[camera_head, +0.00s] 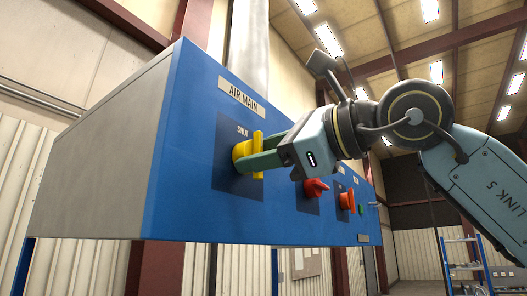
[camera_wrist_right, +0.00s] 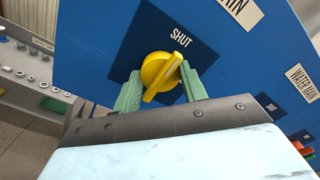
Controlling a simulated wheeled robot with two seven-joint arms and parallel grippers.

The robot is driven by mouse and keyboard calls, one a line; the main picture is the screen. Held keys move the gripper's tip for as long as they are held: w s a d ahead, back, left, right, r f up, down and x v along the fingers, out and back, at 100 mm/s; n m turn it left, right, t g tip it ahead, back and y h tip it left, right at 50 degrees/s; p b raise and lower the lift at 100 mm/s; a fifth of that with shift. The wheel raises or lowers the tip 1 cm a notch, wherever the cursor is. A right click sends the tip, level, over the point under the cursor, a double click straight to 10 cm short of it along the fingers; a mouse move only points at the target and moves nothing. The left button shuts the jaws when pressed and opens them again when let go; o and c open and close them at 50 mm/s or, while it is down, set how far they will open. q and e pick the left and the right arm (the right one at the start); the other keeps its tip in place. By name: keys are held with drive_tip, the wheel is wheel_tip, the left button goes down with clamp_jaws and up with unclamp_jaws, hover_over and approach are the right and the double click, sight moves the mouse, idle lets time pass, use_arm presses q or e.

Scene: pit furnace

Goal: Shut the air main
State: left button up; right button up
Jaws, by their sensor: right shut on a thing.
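The air main's yellow knob (camera_head: 257,143) is on the blue panel face under the "AIR MAIN" label (camera_head: 240,95). It also shows in the wrist view (camera_wrist_right: 163,72), with its raised bar upright on the panel and its upper end toward the word "SHUT" (camera_wrist_right: 181,38). My right gripper (camera_head: 252,160) reaches in from the right, its green fingers on either side of the bar, shut on it. In the wrist view the fingers (camera_wrist_right: 160,86) flank the knob, and the lower part of the knob is close to the gripper body. My left gripper is not in view.
Further right along the blue panel (camera_head: 170,215) are a red knob (camera_head: 316,187), another red control (camera_head: 346,201) and a small green button (camera_head: 361,210). A "WATER MAIN" label (camera_wrist_right: 302,83) shows in the wrist view. A shelf with small parts (camera_wrist_right: 38,82) stands at left there.

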drive_tip(key=o, duration=1)
drive_tip(key=b+v, duration=0.3)
drive_tip(key=v, duration=1)
drive_tip(key=shift+s+d+b, duration=0.2)
drive_tip(key=shift+b, duration=0.1)
